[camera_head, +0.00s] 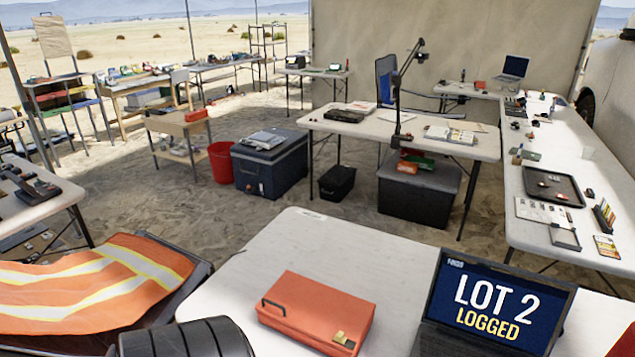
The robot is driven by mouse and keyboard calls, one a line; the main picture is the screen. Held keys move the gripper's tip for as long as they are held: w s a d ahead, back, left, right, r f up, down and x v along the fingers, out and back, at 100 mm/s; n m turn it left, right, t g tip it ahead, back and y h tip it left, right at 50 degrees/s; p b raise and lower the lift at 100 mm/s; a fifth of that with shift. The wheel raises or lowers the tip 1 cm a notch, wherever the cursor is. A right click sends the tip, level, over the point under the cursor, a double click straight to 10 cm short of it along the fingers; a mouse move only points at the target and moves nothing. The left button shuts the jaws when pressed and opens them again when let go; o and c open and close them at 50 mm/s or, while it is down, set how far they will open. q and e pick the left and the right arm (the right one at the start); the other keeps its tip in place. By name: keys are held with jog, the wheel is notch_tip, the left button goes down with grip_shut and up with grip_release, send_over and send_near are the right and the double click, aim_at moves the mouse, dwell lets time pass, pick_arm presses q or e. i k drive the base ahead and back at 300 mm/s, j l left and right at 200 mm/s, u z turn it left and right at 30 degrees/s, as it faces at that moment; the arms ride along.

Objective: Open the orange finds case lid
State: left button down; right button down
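The orange finds case (316,310) lies flat on the white table in front of me, left of a laptop. Its lid looks closed. A dark handle shows at its left side and a small yellowish patch at its front right corner. The inside of the case is hidden. Neither of my grippers shows in the head view. A black ribbed cylinder at the bottom left looks like part of my arm.
The white table (330,245) is clear behind the case. An open laptop (493,307) reading "LOT 2 LOGGED" stands close on the right. An orange hi-vis vest (95,283) lies at the left. Other tables with tools stand farther back.

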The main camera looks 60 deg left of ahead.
aim_at(319, 311)
jog(key=u, duration=1.8)
